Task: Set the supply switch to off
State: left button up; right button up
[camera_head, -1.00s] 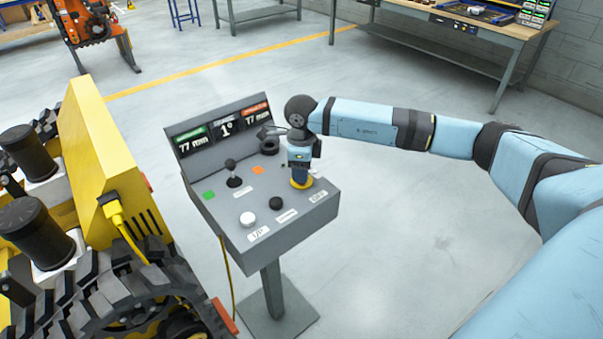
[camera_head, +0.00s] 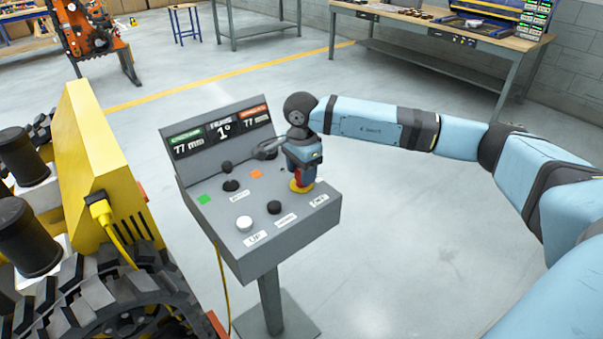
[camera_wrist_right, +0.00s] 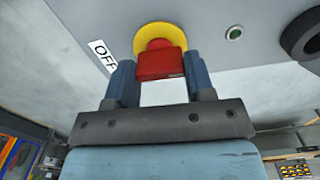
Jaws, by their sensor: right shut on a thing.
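The supply switch is a red handle (camera_wrist_right: 160,63) on a yellow disc (camera_wrist_right: 160,32), set in the grey control console (camera_head: 322,218). In the head view the switch (camera_head: 300,186) is at the console's right side, partly hidden by my right gripper (camera_head: 303,172). That gripper points down at it from above. In the right wrist view my right gripper (camera_wrist_right: 160,84) has its blue fingers on either side of the red handle and is shut on it. A white "OFF" label (camera_wrist_right: 102,54) is left of the disc there. My left gripper is in neither view.
The console also carries a black joystick (camera_head: 230,177), a white button (camera_head: 244,223), a black button (camera_head: 274,207) and a display panel (camera_head: 220,132). A yellow tracked carrier (camera_head: 88,170) stands close on the left. The floor to the right is clear.

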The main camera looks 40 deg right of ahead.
jog(key=shift+r, duration=0.1)
jog(key=shift+n, duration=0.3)
jog(key=o, duration=0.9)
jog(key=shift+r, duration=6.9)
jog(key=shift+f, duration=0.1)
